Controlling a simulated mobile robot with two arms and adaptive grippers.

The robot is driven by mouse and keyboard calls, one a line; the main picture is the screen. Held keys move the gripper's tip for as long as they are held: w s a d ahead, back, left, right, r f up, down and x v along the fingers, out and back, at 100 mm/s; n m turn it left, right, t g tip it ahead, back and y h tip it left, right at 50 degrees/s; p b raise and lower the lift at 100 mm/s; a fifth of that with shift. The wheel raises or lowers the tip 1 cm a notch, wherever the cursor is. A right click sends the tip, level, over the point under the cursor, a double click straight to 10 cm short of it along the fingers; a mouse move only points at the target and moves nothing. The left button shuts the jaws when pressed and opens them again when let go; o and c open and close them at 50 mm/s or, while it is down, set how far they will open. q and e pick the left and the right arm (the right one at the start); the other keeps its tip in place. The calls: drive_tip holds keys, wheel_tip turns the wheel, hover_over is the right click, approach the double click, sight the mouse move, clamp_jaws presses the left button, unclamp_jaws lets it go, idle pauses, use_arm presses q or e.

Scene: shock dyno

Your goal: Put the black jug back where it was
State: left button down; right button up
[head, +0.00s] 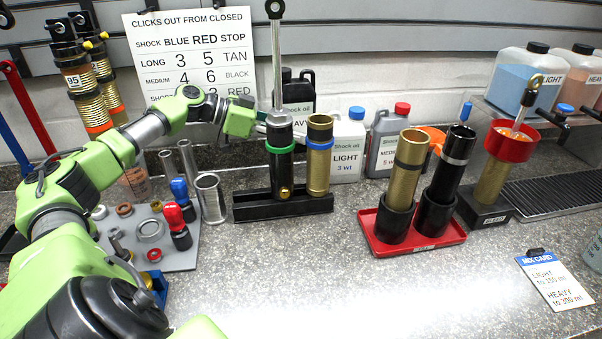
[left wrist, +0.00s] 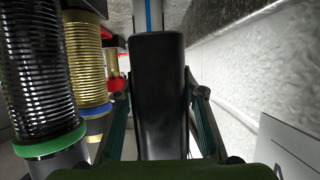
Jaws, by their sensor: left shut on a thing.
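The black jug (head: 297,88), with a white "Shock oil HEAVY" label, stands upright against the back wall in the head view, partly hidden by the shock with the green ring. My left gripper (head: 263,121) reaches in from the left behind that shock; its fingertips are mostly hidden there. In the left wrist view the dark body of the jug (left wrist: 158,95) fills the space between the fingers of my left gripper (left wrist: 158,85), shut on it. Whether the jug's base touches the counter is hidden. My right gripper is not in view.
The green-ringed shock (head: 279,155) and a gold one (head: 319,160) stand in a black rack (head: 300,208) in front of the jug. A white LIGHT jug (head: 347,148) and a grey MEDIUM jug (head: 388,135) stand to its right.

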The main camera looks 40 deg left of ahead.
use_arm(q)
drive_tip(key=shift+d+f+m+p, duration=0.3)
drive_tip(key=shift+f, duration=0.6)
drive_tip(key=f, duration=0.2)
drive_tip(key=f+p, duration=0.1)
drive_tip(key=f, duration=0.1)
drive_tip(key=shift+s+d+f, duration=0.1)
drive_tip(key=shift+s+d, duration=0.1)
drive_tip(key=shift+d, duration=0.1)
wheel_tip(320, 180, down, 3)
drive_tip(key=shift+f+p, duration=0.1)
drive_tip(key=shift+p, duration=0.3)
drive_tip(key=shift+f, duration=0.25)
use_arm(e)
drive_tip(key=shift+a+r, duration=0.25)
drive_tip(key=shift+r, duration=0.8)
use_arm(q)
drive_tip(key=c, duration=1.3)
unclamp_jaws()
drive_tip(key=shift+f, duration=0.1)
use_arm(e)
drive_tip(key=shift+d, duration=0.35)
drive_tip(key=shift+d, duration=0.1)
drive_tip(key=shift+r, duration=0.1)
